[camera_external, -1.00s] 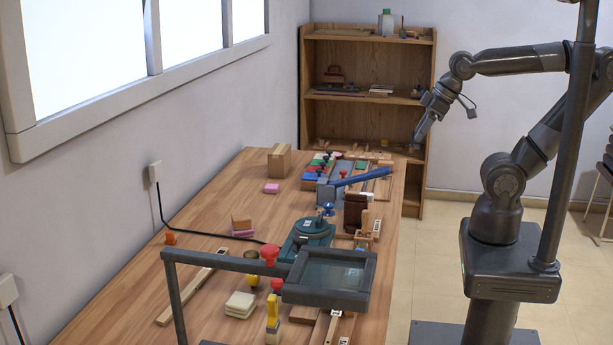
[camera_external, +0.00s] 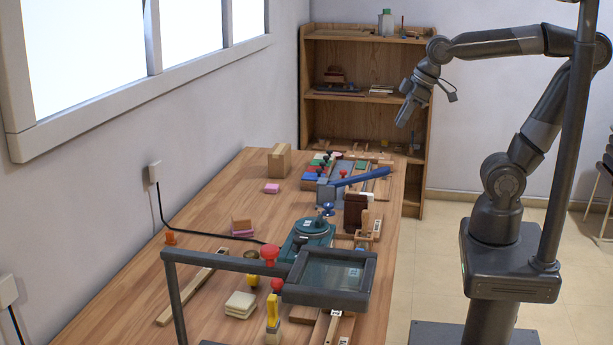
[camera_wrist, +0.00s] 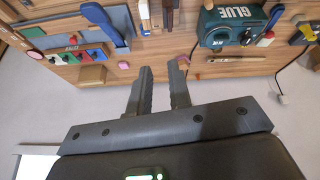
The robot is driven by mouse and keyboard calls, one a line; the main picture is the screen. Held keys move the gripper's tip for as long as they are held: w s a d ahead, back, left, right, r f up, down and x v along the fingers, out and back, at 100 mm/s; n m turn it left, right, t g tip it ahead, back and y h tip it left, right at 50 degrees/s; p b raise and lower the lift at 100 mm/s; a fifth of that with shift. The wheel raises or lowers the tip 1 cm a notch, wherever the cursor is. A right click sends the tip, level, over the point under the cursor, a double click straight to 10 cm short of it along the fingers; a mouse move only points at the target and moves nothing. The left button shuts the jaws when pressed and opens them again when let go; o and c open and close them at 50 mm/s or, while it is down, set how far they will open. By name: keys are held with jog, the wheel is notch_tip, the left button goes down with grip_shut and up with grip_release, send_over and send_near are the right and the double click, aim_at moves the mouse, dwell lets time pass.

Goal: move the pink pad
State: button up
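A small pink pad (camera_external: 271,188) lies flat on the table, left of the middle and in front of a wooden block. It also shows in the wrist view (camera_wrist: 123,65), just left of the fingertips. Another pink piece (camera_external: 244,234) lies nearer the camera with a brown block (camera_external: 241,223) on it; this pair is partly hidden by a fingertip in the wrist view. My gripper (camera_wrist: 160,76) is open and empty, its two fingers apart. In the external view my gripper (camera_external: 403,118) hangs high above the table's far right edge, well away from both pink pieces.
A wooden block (camera_external: 279,160) stands behind the pink pad. A blue lever (camera_external: 362,177), a teal glue machine (camera_external: 305,237) and a framed panel (camera_external: 330,277) on a stand crowd the right side. A shelf (camera_external: 368,120) stands behind. The table's left part is mostly clear.

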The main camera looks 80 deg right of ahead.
jog(key=w+a+r+n, duration=0.1)
jog(key=w, duration=0.3)
jog(key=w+a+r+n+g, duration=0.1)
jog(key=w, duration=0.4)
jog(key=w+a+r+n, duration=0.1)
jog(key=w+n, duration=0.1)
jog(key=w, duration=0.2)
jog(key=shift+w+a, duration=0.15)
grip_shut()
jog(key=n+g, duration=0.3)
jog(key=n, duration=0.5)
send_over(242, 225)
jog(key=s+a, duration=0.2)
jog(key=s, duration=0.4)
notch_tip(242, 225, down, 11)
jog(key=w+a+f+n, duration=0.1)
jog(key=w+f, duration=0.1)
jog(key=f, duration=0.5)
jog(key=w+a+f+n, duration=0.1)
jog(key=w+f, duration=0.1)
jog(key=f, duration=0.5)
jog(key=w+a+f+n+g, duration=0.1)
jog(key=w+a+f+n, duration=0.1)
jog(key=f, duration=0.5)
jog(key=shift+w, duration=0.6)
jog(key=shift+d, duration=1.95)
